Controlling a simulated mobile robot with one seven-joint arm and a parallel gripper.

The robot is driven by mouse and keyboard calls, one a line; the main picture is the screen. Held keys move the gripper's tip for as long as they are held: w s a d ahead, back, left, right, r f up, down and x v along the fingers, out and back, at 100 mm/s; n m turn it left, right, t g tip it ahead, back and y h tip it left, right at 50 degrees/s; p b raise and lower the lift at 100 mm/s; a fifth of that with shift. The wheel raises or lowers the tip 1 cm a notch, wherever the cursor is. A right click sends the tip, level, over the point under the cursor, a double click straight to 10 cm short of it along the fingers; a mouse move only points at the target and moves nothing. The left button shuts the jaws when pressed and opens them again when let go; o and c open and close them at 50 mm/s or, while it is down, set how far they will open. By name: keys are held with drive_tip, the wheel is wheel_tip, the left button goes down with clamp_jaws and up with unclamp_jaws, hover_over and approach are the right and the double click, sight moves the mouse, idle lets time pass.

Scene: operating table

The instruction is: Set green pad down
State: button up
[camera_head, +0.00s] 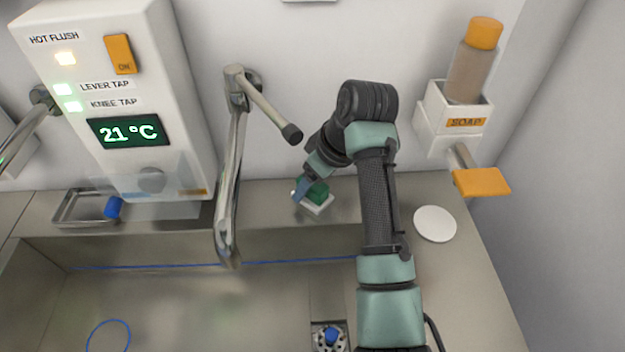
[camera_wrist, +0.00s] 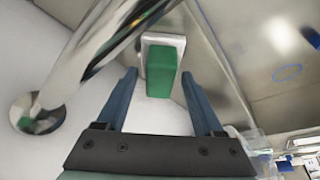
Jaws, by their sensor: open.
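The green pad (camera_head: 318,192) rests on a small white holder (camera_head: 319,207) on the steel ledge behind the basin. It also shows in the wrist view (camera_wrist: 161,72), with the white holder (camera_wrist: 178,40) at its far end. My gripper (camera_head: 304,189) is at the pad, partly hiding it in the head view. In the wrist view my gripper (camera_wrist: 159,80) is open, with one blue finger on each side of the pad's near end. Gaps show between the fingers and the pad, and nothing is held.
A steel tap (camera_head: 233,160) stands left of my gripper, close by in the wrist view. A white disc (camera_head: 435,224) lies on the ledge to the right, below the soap dispenser (camera_head: 455,115). A metal tray (camera_head: 82,207) with a blue item (camera_head: 114,208) sits at left.

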drive_tip(key=p+v, duration=0.2)
drive_tip(key=v, duration=1)
drive_tip(key=shift+r, duration=0.15)
